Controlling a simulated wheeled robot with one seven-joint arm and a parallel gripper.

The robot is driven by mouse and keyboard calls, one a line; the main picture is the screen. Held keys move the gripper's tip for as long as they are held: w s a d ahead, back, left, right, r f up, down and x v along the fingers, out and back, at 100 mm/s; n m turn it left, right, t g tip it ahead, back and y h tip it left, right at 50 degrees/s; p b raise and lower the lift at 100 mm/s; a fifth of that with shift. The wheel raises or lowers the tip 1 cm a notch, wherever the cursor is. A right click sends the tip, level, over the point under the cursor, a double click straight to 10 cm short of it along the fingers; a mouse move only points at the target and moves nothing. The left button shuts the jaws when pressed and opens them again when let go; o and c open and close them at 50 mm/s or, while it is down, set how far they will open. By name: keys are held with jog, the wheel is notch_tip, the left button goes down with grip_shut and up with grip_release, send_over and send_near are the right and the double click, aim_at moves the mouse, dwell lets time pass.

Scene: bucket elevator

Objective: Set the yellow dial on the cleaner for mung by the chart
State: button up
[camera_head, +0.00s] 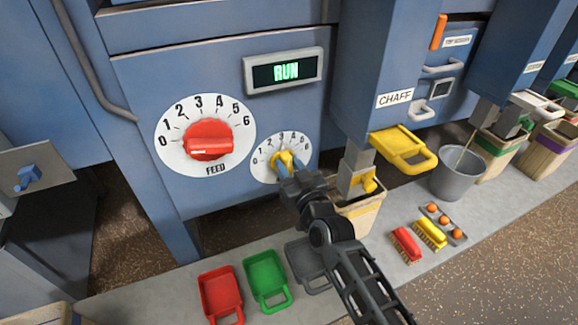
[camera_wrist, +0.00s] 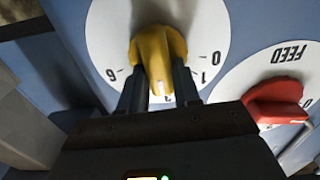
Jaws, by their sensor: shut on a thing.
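The yellow dial (camera_head: 284,158) sits at the centre of a white numbered face, right of the red FEED dial. In the wrist view the yellow dial (camera_wrist: 158,50) appears upside down, with a white mark on its tip near a partly hidden digit that looks like 2. My gripper (camera_head: 287,172) is shut on the dial's grip, one finger on each side; it also shows in the wrist view (camera_wrist: 160,85). The fingers cover several of the numbers. The chart is not in view.
The red FEED dial (camera_head: 208,142) is close by on the left. A yellow-handled CHAFF slide (camera_head: 402,148) and a grey bucket (camera_head: 457,173) are to the right. Red (camera_head: 221,294) and green (camera_head: 265,280) scoops lie below.

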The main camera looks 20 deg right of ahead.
jog(key=shift+d+m+b, duration=0.15)
jog(key=shift+m+b, duration=0.05)
jog(key=shift+m, duration=1.05)
jog(key=shift+d+m+b, duration=0.1)
jog(key=shift+m+b, duration=0.05)
jog(key=shift+m, duration=1.1)
jog(key=shift+f, duration=0.1)
jog(key=o, duration=1)
jog(key=shift+c, duration=0.2)
jog(key=shift+s, duration=0.1)
jog(key=s+p, duration=0.1)
jog(key=s, duration=0.6)
jog(key=shift+s+p, duration=0.3)
jog(key=shift+p, duration=0.1)
